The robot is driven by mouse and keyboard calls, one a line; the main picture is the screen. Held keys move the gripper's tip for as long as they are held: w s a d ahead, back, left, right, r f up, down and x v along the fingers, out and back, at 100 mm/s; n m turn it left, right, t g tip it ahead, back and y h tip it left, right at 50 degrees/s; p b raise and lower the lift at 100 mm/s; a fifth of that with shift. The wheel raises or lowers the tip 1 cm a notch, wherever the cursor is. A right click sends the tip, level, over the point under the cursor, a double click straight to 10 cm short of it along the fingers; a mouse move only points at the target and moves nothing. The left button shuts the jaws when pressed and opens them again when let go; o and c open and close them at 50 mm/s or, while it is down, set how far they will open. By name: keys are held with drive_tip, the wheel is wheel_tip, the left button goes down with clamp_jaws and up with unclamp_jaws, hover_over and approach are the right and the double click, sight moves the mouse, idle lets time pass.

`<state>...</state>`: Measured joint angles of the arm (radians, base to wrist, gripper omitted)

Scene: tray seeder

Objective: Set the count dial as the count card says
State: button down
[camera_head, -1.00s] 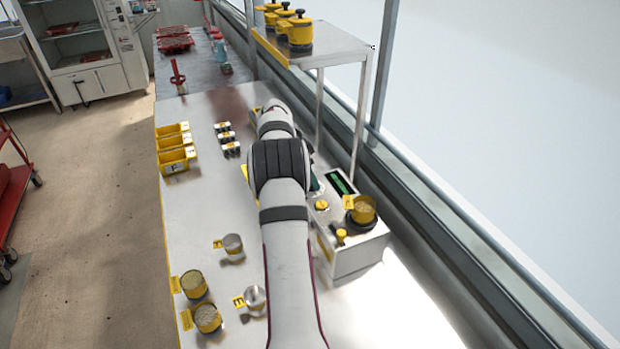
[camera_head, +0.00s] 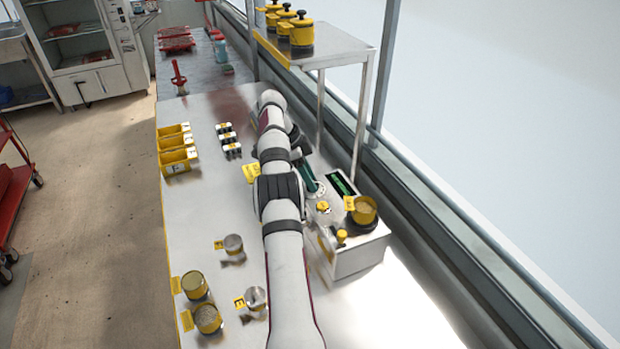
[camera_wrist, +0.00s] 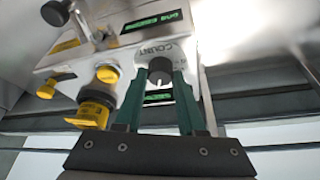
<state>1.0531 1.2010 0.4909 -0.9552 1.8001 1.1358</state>
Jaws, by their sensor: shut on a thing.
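The count dial (camera_wrist: 160,68) is a dark round knob with a white pointer mark, on the pale panel of a metal machine; the word COUNT is printed beside it. My gripper (camera_wrist: 160,76) has its green fingers shut on the knob, one on each side. In the head view my gripper (camera_head: 316,187) is at the machine's top (camera_head: 358,252), just left of a dark display with green characters (camera_head: 342,184). The dial's scale is too small to read. A yellow card (camera_head: 251,172) lies left of my arm; I cannot tell whether it is the count card.
A yellow knob (camera_head: 323,207) and a yellow-banded cup of grain (camera_head: 363,210) are on the machine near my gripper. Yellow bins (camera_head: 176,160) and several tins stand on the bench to the left. A shelf (camera_head: 335,45) with yellow pots stands behind.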

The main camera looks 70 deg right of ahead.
idle(0.3)
drive_tip(key=c, duration=0.5)
unclamp_jaws()
